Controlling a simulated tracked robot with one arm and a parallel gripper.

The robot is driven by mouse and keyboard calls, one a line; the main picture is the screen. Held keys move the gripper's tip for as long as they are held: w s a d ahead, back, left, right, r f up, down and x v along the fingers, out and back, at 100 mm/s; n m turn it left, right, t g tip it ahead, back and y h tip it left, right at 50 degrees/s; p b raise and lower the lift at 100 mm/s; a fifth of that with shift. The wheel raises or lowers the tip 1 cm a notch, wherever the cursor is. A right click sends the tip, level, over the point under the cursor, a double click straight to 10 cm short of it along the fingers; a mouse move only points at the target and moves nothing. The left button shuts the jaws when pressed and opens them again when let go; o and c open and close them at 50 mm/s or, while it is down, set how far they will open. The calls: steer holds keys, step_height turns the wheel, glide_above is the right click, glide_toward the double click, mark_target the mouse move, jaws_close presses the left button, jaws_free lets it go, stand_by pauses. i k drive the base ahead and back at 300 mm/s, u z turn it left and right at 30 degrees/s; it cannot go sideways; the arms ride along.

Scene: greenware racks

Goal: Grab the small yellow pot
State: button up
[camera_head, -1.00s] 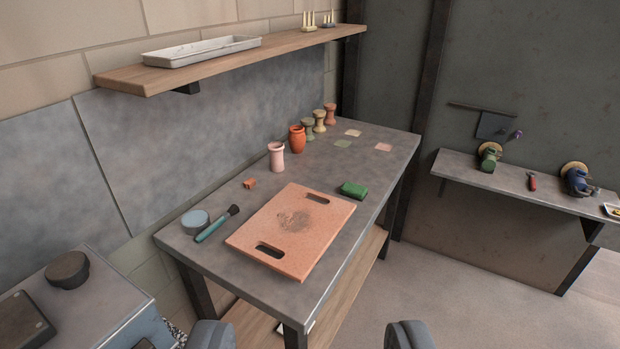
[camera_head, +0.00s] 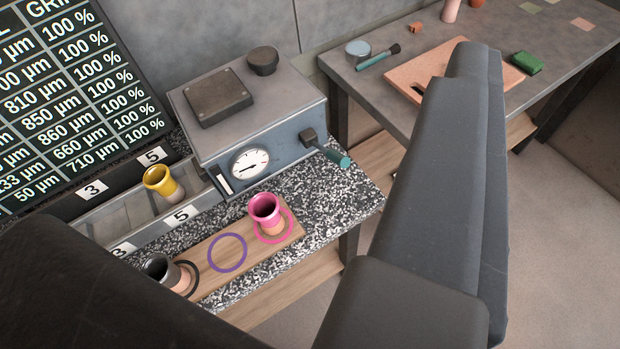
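The small yellow pot (camera_head: 158,181) stands upright at the left, in a pale divided bin between two labels reading 5. Its rim and upper body are glossy yellow and its lower part is paler. My gripper (camera_head: 255,170) shows as two thick dark fingers in the foreground, one at the lower left and one at the right. They are spread wide with nothing seen held between them. In the picture the pot lies between the fingers, nearer the left one, and apart from both. How far the fingers are from it cannot be told.
A wooden board (camera_head: 213,263) carries a pink pot (camera_head: 265,212), a dark pot (camera_head: 160,271) and an empty purple ring. A grey box with a dial (camera_head: 250,163) stands behind. A board with figures (camera_head: 75,90) rises at the left. A workbench (camera_head: 365,90) is at the right.

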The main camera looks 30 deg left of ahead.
mark_target(158, 177)
steer(key=u, duration=0.2)
steer(key=k, duration=0.85)
steer(key=u, duration=0.2)
